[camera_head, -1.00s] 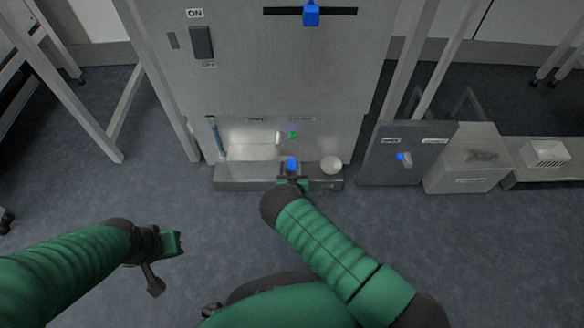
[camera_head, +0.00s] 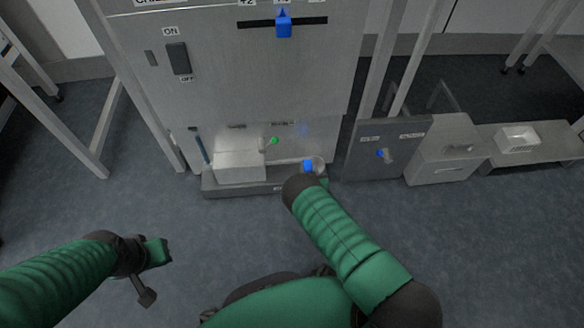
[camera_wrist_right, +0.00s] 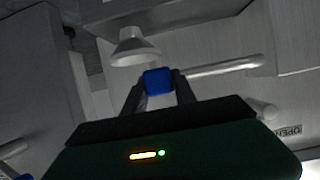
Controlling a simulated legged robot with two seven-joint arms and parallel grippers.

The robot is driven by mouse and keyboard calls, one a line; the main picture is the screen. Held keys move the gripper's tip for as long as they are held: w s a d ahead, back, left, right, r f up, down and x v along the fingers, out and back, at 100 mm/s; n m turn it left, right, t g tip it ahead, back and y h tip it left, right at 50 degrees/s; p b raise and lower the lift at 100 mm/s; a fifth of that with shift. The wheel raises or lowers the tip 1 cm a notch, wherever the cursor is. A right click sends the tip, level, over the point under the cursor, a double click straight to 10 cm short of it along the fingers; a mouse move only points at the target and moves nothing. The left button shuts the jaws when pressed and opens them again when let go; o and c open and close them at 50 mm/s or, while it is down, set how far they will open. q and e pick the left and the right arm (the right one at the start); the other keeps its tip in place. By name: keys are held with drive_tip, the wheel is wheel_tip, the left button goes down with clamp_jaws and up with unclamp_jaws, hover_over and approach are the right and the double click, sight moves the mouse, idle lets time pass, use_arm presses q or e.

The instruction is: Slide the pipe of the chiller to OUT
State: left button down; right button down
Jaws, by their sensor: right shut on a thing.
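The chiller (camera_head: 225,85) is a tall grey metal cabinet with a low ledge at its foot. My right gripper (camera_head: 308,174) is shut on a blue handle (camera_head: 307,165) at the right part of that ledge, beside a pale round cup (camera_head: 319,162). In the right wrist view the blue handle (camera_wrist_right: 158,81) sits between the fingertips of my right gripper (camera_wrist_right: 158,90), and a pale pipe (camera_wrist_right: 220,66) runs to the right behind it. The flared cup (camera_wrist_right: 134,47) is close by. My left gripper (camera_head: 157,252) hangs over the floor, away from the chiller; its jaws are unclear. No OUT label is readable.
Higher on the chiller are a dark ON/OFF switch (camera_head: 178,58) and a blue slider (camera_head: 283,25) in a black slot. A pale box (camera_head: 238,166) stands on the ledge. A grey panel with a blue knob (camera_head: 380,153) stands at right. The floor in front is clear.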

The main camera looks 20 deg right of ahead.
drive_tip(key=shift+s+d, duration=0.25)
drive_tip(key=shift+d, duration=0.55)
drive_tip(key=shift+s+d, duration=0.2)
drive_tip(key=shift+d, duration=0.6)
drive_tip(key=c, duration=1)
unclamp_jaws()
drive_tip(key=shift+d, duration=0.1)
drive_tip(key=p+v, duration=0.9)
drive_tip(key=v, duration=0.8)
drive_tip(key=shift+f, duration=0.25)
